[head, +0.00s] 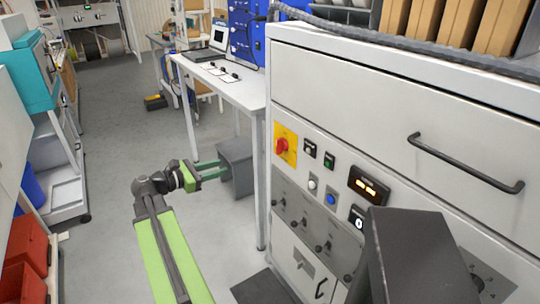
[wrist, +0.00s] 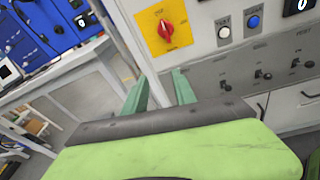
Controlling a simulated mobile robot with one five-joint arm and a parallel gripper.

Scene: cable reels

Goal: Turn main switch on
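The main switch is a red rotary knob (head: 282,146) on a yellow plate (head: 291,157), at the upper left of the grey machine's front panel. In the wrist view the red knob (wrist: 166,30) and yellow plate (wrist: 151,43) are unobstructed, above my fingers. My gripper (head: 223,167) is in the aisle, left of the switch and apart from it. Its two green fingers are spread with empty space between them; they also show in the wrist view (wrist: 158,78). The knob's exact setting is too small to read.
Beside the switch are a white button (head: 313,184), a blue button (head: 331,199) and a lit amber display (head: 369,190). Small levers sit below. A white table (head: 238,92) stands behind, with a grey bin (head: 238,160) near its legs. Open floor (head: 110,150) lies left.

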